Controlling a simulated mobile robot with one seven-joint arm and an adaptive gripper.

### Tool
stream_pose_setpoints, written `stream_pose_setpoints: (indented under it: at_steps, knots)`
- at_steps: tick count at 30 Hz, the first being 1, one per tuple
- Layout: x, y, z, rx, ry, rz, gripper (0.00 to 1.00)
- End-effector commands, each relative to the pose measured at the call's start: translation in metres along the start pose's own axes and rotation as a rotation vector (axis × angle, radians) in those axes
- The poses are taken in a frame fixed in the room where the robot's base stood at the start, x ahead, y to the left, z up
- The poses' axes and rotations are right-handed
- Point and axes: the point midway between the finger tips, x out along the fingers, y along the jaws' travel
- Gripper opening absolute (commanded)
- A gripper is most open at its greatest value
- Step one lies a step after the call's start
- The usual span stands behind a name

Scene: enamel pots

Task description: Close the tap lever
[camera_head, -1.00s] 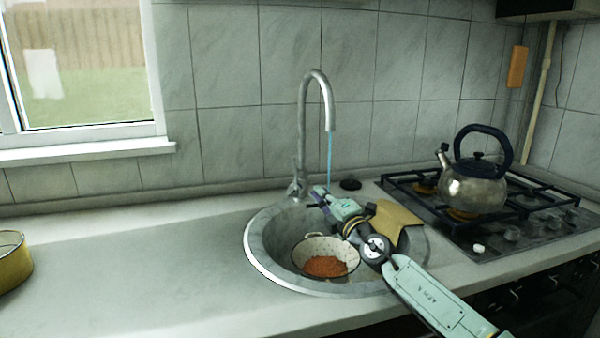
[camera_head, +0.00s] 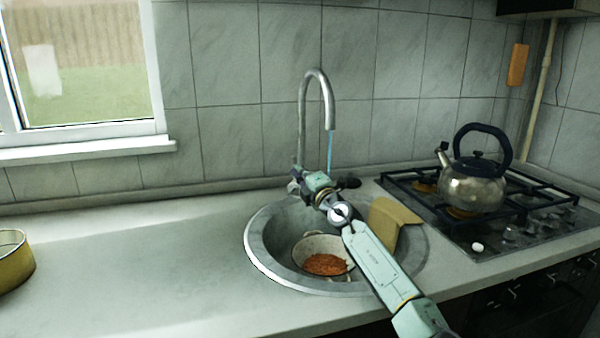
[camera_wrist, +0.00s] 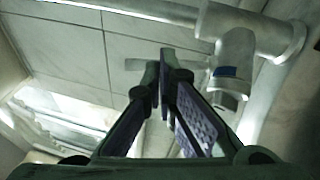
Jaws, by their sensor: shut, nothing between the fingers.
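The grey metal tap (camera_head: 303,110) rises behind the sink with its curved spout over the bowl. A thin blue stream of water (camera_head: 330,150) falls from the spout. My gripper (camera_head: 296,184) is at the tap's base and partly hides it. In the wrist view the fingers (camera_wrist: 165,72) are shut and empty. A flat grey piece, apparently the tap lever (camera_wrist: 137,65), shows just behind the fingertips; I cannot tell whether they touch. The tap body (camera_wrist: 236,55), with a blue mark, is right of the fingers.
A white colander (camera_head: 315,243) with reddish-brown food stands in the sink (camera_head: 258,245). A tan cloth (camera_head: 393,215) hangs over the sink's right edge. A kettle (camera_head: 473,186) stands on the hob at right.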

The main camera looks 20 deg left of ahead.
Motion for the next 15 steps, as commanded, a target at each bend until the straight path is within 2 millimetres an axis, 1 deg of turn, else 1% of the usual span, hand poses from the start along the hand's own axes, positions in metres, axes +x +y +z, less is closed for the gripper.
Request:
stream_pose_setpoints:
  at_steps: [4,11,15]
  knots:
    - [0.001,0.001,0.001,0.001,-0.001,0.000,0.00]
    - [0.014,0.004,0.013,0.003,0.000,0.001,0.00]
    - [0.015,0.005,0.016,0.000,0.000,0.001,0.00]
